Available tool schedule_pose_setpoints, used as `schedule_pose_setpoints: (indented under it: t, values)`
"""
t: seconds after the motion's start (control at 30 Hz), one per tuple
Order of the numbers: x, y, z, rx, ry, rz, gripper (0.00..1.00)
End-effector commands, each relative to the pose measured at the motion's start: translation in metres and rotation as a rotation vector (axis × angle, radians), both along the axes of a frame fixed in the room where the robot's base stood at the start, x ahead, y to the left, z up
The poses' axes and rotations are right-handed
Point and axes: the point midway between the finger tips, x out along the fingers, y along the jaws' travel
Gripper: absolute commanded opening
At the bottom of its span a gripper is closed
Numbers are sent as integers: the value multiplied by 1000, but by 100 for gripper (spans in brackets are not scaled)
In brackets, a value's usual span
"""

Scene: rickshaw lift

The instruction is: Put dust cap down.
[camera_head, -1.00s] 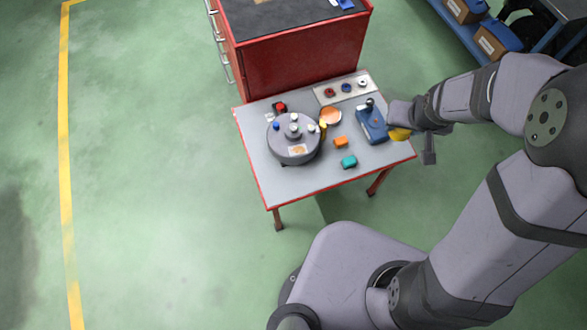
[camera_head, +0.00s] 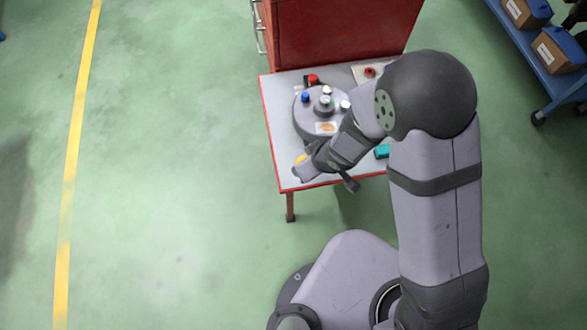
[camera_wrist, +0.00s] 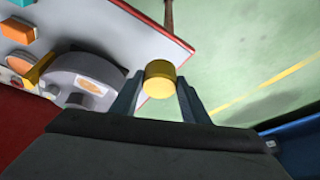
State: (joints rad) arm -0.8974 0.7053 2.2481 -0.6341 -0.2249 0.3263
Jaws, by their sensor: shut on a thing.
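The dust cap (camera_wrist: 160,80) is a short yellow cylinder between the two fingers of my gripper (camera_wrist: 158,92) in the wrist view. The gripper is shut on it. In the head view the yellow cap (camera_head: 301,160) shows partly beside my gripper (camera_head: 303,168), near the left front corner of the table (camera_head: 284,172). In the wrist view the cap appears in front of the red table edge and the green floor. I cannot tell how high it is above the table.
A grey round fixture (camera_head: 310,122) with several coloured knobs stands behind the gripper. A teal block (camera_head: 382,152) is partly hidden by my arm. An orange block (camera_wrist: 18,30) shows in the wrist view. A red cabinet (camera_head: 340,35) stands behind the table. The table's left front corner looks bare.

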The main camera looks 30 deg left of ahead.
Motion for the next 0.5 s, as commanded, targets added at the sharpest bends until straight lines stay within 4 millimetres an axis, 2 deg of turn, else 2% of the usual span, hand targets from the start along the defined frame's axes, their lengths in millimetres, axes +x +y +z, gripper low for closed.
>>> schedule_pose_setpoints:
  t: [0.03,0.2,0.4,0.5]
  values:
    - [-1,13,-4,2,-4,19,20]
    - [3,39,3,-2,-13,-10,20]
    - [3,42,4,-4,-11,-40,20]
    - [3,41,-1,-5,-11,-42,20]
